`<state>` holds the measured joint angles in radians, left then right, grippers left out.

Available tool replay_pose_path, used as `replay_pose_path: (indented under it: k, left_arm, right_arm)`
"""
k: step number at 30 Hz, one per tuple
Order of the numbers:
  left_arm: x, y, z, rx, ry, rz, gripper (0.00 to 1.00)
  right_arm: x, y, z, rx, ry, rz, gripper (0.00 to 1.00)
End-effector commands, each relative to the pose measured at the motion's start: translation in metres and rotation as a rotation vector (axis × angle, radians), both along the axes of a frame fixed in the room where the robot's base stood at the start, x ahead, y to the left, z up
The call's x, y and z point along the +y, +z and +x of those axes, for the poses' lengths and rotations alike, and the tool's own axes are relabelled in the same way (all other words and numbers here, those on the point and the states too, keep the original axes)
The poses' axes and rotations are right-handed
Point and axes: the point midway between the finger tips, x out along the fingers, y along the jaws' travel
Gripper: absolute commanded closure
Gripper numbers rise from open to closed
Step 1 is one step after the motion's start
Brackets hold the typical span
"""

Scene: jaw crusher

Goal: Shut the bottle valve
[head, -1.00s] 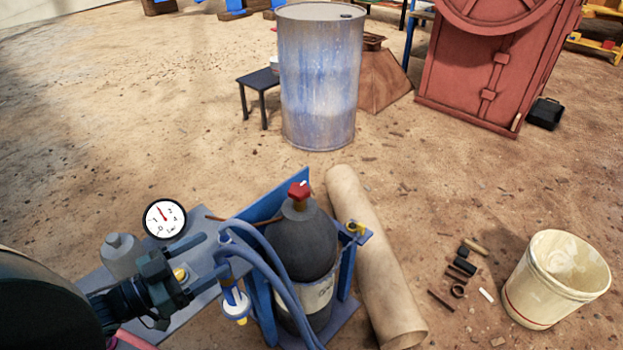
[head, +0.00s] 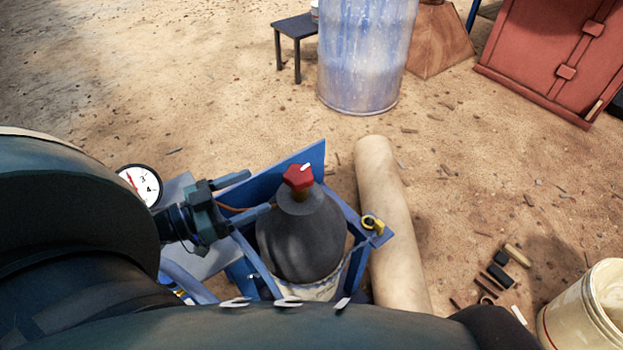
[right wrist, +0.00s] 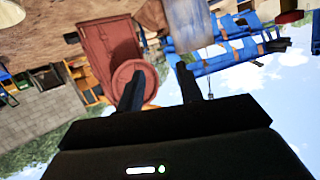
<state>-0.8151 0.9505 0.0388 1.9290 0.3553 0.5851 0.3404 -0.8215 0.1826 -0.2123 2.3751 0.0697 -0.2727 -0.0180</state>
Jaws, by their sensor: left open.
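The bottle valve is a red knob (head: 298,179) with a white mark, on top of a dark grey gas bottle (head: 300,240). The bottle stands upright in a blue frame (head: 312,160). My left gripper (head: 259,191) is open just left of the knob in the head view, its two fingers pointing towards it with a gap between; I see no contact. My right gripper (right wrist: 160,72) is open and empty in the right wrist view, pointing away from the bottle.
A white gauge (head: 139,186) sits left of the bottle. A yellow fitting (head: 372,222) is on the frame's right corner. A tan roll (head: 385,220) lies right of it. A blue drum (head: 365,60) and a bucket (head: 560,325) stand on the ground.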

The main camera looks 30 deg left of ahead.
Motion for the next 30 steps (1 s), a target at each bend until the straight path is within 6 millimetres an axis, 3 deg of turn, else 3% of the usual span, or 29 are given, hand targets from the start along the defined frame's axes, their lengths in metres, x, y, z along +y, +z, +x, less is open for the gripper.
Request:
replay_pose_path:
  k: [1, 8, 21, 30]
  left_arm:
    - [0.000, -0.011, 0.000, -0.001, 0.000, 0.000, 0.25]
    - [-0.007, -0.011, 0.013, -0.006, -0.001, -0.002, 0.25]
    - [-0.045, -0.011, 0.076, -0.006, -0.001, -0.002, 0.25]
    - [-0.063, -0.010, 0.107, -0.003, -0.001, -0.001, 0.25]
  right_arm:
    - [-0.001, -0.005, -0.001, -0.013, -0.002, -0.001, 0.64]
    - [-0.001, -0.005, -0.001, -0.027, 0.002, -0.009, 0.64]
    - [0.008, -0.030, 0.004, -0.017, 0.042, -0.058, 0.64]
    - [0.011, -0.037, 0.007, -0.018, 0.057, -0.075, 0.64]
